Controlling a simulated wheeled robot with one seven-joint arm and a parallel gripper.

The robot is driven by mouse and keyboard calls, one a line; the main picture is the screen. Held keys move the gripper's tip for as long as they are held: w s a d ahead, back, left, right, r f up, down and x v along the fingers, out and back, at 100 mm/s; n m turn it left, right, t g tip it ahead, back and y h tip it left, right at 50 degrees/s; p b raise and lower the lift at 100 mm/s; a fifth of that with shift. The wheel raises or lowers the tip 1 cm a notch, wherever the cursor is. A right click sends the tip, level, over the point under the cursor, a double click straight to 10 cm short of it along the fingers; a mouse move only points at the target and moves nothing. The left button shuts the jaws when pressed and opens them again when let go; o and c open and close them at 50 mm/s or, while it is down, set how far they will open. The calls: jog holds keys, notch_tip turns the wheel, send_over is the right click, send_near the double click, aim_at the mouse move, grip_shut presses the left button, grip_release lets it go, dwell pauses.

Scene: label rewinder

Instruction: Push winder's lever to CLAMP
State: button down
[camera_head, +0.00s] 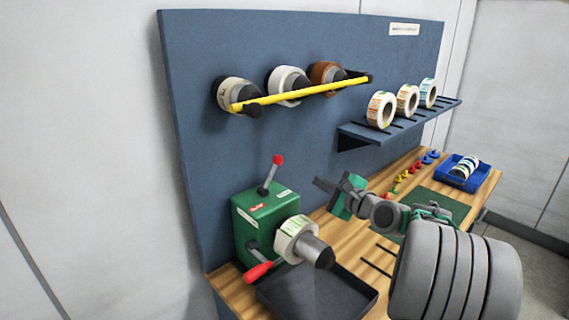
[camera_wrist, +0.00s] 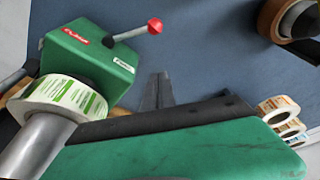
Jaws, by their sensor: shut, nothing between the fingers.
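The winder (camera_head: 253,225) is a green box at the back left of the bench. Its lever (camera_head: 269,177) is a dark rod with a red knob, rising from the box top and leaning right in the head view. In the wrist view the lever (camera_wrist: 132,33) points right, past a small white label (camera_wrist: 121,63); I cannot read it. A red label (camera_wrist: 75,37) lies by the lever's base. My gripper (camera_head: 318,183) is shut and empty, to the right of the lever and apart from it. Its fingertips (camera_wrist: 158,78) also show in the wrist view, below the knob.
A label roll (camera_head: 297,238) sits on the winder's grey spindle, with a red-handled crank (camera_head: 258,271) and a black tray (camera_head: 330,290) below. A yellow bar (camera_head: 310,92) crosses rolls on the blue back panel (camera_head: 205,60). A shelf (camera_head: 390,130) holds more rolls.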

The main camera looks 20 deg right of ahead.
aim_at(271, 175)
jog(key=shift+s+d+r, duration=0.1)
jog(key=shift+r, duration=0.1)
jog(key=w+a+p, duration=0.1)
jog(key=w, duration=0.2)
jog(key=w+a+p, duration=0.2)
jog(key=w, duration=0.1)
jog(key=w+a+p, duration=0.1)
jog(key=w+a, duration=0.1)
jog(key=w, duration=0.2)
jog(key=shift+w+a+r+p, duration=0.1)
jog(key=shift+r+p, duration=0.25)
jog(key=shift+r, duration=0.05)
jog(key=shift+w, duration=0.15)
jog(key=shift+b, duration=0.3)
